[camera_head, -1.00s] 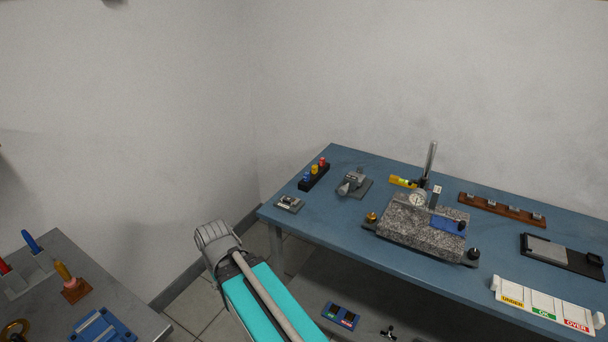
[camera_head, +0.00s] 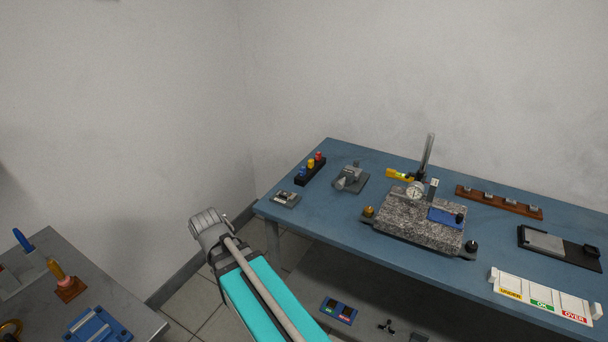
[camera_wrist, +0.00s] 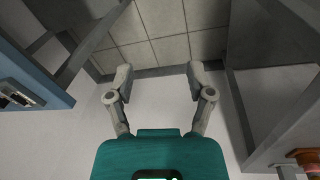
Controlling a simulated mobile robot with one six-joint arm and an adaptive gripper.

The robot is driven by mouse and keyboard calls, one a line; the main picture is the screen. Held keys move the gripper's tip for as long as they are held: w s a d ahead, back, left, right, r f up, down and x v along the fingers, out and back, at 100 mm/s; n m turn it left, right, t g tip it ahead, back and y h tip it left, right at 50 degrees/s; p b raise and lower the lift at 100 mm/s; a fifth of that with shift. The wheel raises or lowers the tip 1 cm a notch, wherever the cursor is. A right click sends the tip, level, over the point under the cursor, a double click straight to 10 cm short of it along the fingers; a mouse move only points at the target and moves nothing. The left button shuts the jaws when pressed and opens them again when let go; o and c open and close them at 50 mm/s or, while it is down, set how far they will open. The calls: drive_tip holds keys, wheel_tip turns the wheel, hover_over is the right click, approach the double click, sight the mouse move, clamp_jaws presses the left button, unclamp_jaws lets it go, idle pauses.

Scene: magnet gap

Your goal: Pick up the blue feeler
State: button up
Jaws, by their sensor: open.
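A blue upright handle (camera_head: 23,240) stands in a pale holder on the grey bench at the left edge, with a red one beside it. A smaller blue knob (camera_head: 304,172) stands in a black block on the blue table, beside yellow and red knobs. I cannot tell for certain which blue piece is the feeler. My gripper (camera_wrist: 160,80) is open and empty in the wrist view, with its fingers over floor and wall between the two benches. It is apart from both blue pieces, and neither clearly shows in the wrist view.
The grey bench (camera_head: 118,309) also holds a yellow handle on a brown base (camera_head: 71,289) and a blue fixture (camera_head: 98,327). The blue table (camera_head: 320,225) carries a granite plate (camera_head: 405,225) with a dial stand. Floor (camera_head: 205,305) shows between them.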

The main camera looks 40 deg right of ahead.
drive_tip(key=w+d+f+n+t+h+b, duration=0.1)
drive_tip(key=w+d+n+h+b, duration=0.2)
drive_tip(key=w+d, duration=0.45)
drive_tip(key=n+t+h+b, duration=0.3)
drive_tip(key=n+h+b, duration=0.35)
drive_tip(key=n, duration=1.05)
approach(303, 174)
drive_tip(key=a, duration=0.2)
drive_tip(key=a+h+p, duration=0.1)
drive_tip(key=shift+w+a+r+h, duration=0.1)
drive_tip(key=shift+a+r+h, duration=0.05)
drive_tip(key=shift+a+h, duration=0.15)
drive_tip(key=shift+d+r+n+t, duration=0.1)
drive_tip(key=shift+r+n+t, duration=0.05)
drive_tip(key=shift+n+t, duration=0.15)
drive_tip(key=shift+w+d, duration=0.1)
drive_tip(key=b+x, duration=0.2)
drive_tip(key=x, duration=0.5)
drive_tip(key=shift+b, duration=0.3)
drive_tip(key=shift+w+d+f, duration=0.15)
drive_tip(key=shift+d+f, duration=0.2)
drive_tip(key=shift+d, duration=0.3)
